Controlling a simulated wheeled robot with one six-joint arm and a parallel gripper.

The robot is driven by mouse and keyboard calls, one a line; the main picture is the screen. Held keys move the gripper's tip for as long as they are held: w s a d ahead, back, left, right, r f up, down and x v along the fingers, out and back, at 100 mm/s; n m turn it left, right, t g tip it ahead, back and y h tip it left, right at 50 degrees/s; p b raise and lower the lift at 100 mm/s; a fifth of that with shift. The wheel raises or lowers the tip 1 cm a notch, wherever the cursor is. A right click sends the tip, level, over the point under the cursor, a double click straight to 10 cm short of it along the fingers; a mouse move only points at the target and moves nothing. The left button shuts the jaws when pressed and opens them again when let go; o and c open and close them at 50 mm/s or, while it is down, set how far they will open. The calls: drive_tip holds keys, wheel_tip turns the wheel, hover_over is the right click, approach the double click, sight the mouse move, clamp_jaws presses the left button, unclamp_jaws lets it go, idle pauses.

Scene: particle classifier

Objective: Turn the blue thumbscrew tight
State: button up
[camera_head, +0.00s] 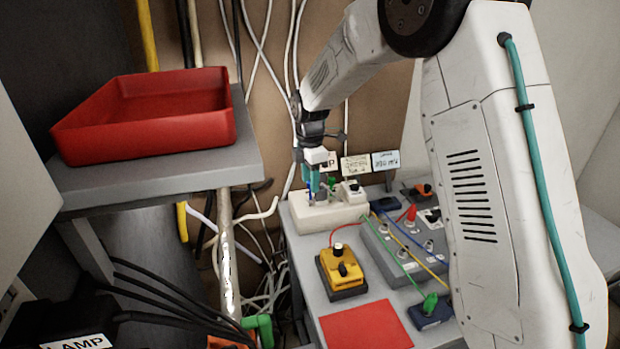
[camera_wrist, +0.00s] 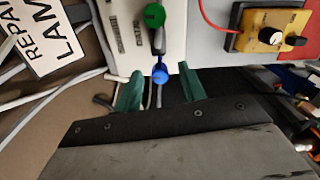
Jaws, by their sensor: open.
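The blue thumbscrew (camera_wrist: 160,75) shows in the wrist view at the edge of a white device (camera_wrist: 125,50). My gripper (camera_wrist: 160,70) is open, with one green finger on each side of the blue thumbscrew. A gap shows between the screw and each finger; I cannot tell how deep the fingertips reach around it. A green thumbscrew (camera_wrist: 154,15) is farther up on the same device. In the head view my gripper (camera_head: 312,182) is low over the white device (camera_head: 340,215), and its fingers largely hide the blue thumbscrew there.
A yellow box (camera_head: 342,268) with black knobs stands in front of the white device. A grey panel (camera_head: 385,250) with coloured cables is to its right. A red mat (camera_head: 366,327) lies in front. A red tray (camera_head: 150,137) sits on a shelf at left. Loose cables hang behind.

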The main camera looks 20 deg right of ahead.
clamp_jaws()
